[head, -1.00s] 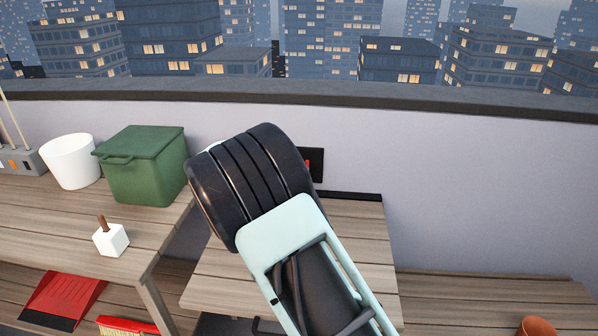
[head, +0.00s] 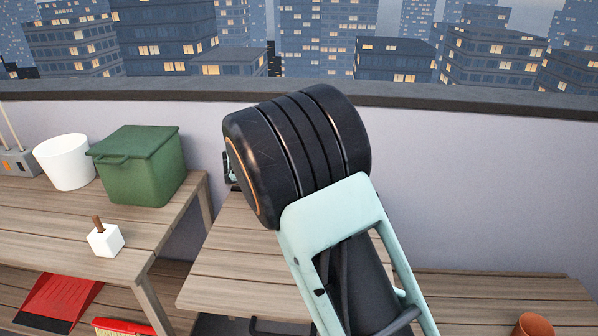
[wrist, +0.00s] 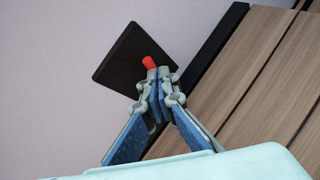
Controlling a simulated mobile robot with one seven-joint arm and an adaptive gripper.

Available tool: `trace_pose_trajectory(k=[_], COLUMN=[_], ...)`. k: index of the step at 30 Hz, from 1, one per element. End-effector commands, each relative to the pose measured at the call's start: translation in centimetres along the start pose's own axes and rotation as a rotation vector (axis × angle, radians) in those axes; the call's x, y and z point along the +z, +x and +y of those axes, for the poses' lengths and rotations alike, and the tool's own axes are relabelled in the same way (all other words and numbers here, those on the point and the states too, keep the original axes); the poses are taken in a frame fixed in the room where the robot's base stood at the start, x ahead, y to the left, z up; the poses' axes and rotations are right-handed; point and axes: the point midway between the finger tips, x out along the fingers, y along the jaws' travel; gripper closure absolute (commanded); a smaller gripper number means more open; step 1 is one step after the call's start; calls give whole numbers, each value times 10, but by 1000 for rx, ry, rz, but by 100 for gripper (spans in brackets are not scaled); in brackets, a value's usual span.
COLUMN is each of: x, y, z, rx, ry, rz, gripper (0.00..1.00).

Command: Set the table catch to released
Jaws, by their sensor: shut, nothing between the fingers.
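The table catch shows in the wrist view as a dark square plate (wrist: 122,58) on the pale wall, with a short red lever (wrist: 148,61) on it. My gripper (wrist: 158,76) is shut and empty, its fingertips just below the red lever in the picture. I cannot tell whether they touch it. The wooden table (head: 235,265) below the catch is level in the head view. Its planks also show at the right of the wrist view (wrist: 262,90). In the head view my arm hides the catch and most of the gripper.
A wooden bench at the left bears a green lidded bin (head: 140,170), a white bucket (head: 66,163) and a white block with a brown handle (head: 105,240). A red dustpan (head: 62,298) lies lower. A terracotta pot (head: 534,326) is at the lower right.

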Motion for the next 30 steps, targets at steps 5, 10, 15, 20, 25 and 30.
trace_pose_trajectory(k=[5, 10, 15, 20, 25, 30], x=[3, 4, 6, 7, 8, 8], y=[3, 5, 6, 8, 10, 12], z=[-5, -8, -11, -14, -17, -20], rx=[21, 43, 61, 79, 98, 116], ry=[73, 137, 198, 256, 316, 374], rz=[48, 94, 136, 176, 219, 259], gripper=[100, 100, 100, 100, 100, 100])
